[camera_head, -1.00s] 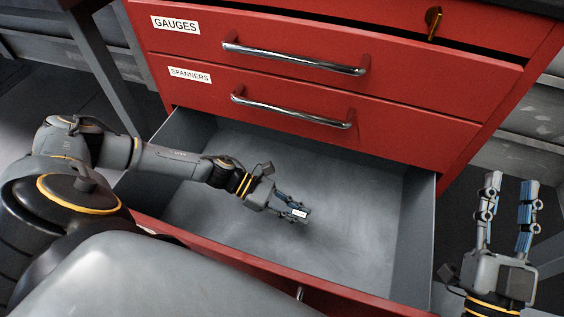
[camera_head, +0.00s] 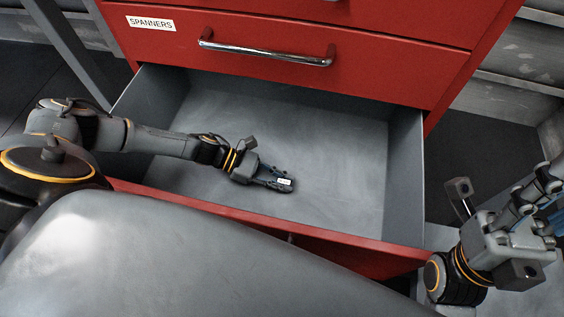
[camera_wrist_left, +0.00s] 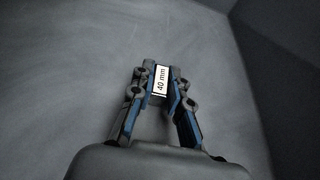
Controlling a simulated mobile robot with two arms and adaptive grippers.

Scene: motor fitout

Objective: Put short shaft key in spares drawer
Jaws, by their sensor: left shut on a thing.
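The shaft key (camera_wrist_left: 161,80) shows in the left wrist view as a small piece with a white face marked "40 mm". My left gripper (camera_wrist_left: 160,90) is shut on it, one finger on each side. In the head view the left gripper (camera_head: 280,183) holds the key (camera_head: 285,181) over the inside of the open bottom drawer (camera_head: 405,190). The drawer floor around it looks bare; the gap below the key is hard to judge. The drawer's label is not in view. My right gripper (camera_head: 540,190) is at the right, outside the drawer, its fingertips partly cut off by the frame edge.
Above the open drawer is a closed red drawer labelled "SPANNERS" (camera_head: 152,23) with a chrome handle (camera_head: 265,55). The open drawer's red front (camera_head: 330,240) stands out towards me. Grey walls bound the drawer, and its floor has wide free room.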

